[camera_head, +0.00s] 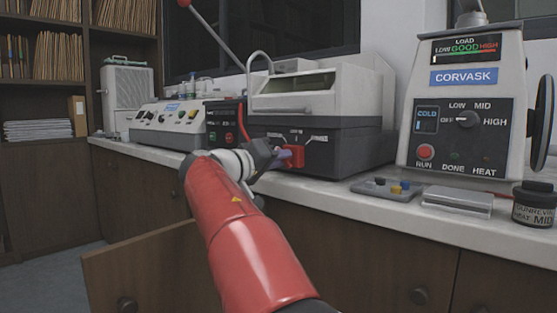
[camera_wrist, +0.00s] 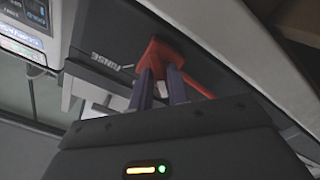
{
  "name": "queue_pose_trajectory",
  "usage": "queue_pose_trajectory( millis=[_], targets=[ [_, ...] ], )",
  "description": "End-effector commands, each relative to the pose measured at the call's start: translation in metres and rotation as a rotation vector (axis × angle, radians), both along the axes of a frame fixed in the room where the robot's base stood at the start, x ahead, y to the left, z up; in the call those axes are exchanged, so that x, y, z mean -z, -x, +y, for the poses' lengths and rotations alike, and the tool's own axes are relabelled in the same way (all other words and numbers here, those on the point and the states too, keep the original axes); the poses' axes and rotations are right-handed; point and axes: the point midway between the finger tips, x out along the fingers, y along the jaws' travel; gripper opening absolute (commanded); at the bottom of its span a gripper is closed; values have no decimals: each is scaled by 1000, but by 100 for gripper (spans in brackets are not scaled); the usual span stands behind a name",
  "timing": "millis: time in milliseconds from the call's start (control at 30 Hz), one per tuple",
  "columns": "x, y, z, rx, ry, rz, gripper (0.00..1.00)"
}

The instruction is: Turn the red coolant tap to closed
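The red coolant tap (camera_head: 297,155) is on the dark front of the low bench machine, below its light-coloured upper housing. In the wrist view the red tap (camera_wrist: 160,52) is just beyond my fingertips, with red showing between and on both sides of them. My gripper (camera_head: 284,155) is at the tap from the left in the head view and partly covers it. In the wrist view my gripper (camera_wrist: 160,72) has two narrow purple-grey fingers with a small gap between them. I cannot tell whether they press on the tap. Lettering beside the tap is only partly readable.
The CORVASK press (camera_head: 462,110) stands to the right. A small tray (camera_head: 385,189), a metal block (camera_head: 457,201) and a dark jar (camera_head: 534,205) are near the counter's front. A control box (camera_head: 165,124) is to the left. A cabinet door (camera_head: 150,270) stands open below.

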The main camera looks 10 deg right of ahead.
Motion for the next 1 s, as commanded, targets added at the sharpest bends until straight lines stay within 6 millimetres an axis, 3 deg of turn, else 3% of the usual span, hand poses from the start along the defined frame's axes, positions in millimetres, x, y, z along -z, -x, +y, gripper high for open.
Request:
queue_pose_trajectory(
  millis=[167, 467, 1000],
  targets=[
    [0, 0, 0, 0, 0, 0, 38],
    [0, 2, 3, -1, -1, 0, 38],
    [0, 44, 62, -2, -1, 0, 38]
  ],
)
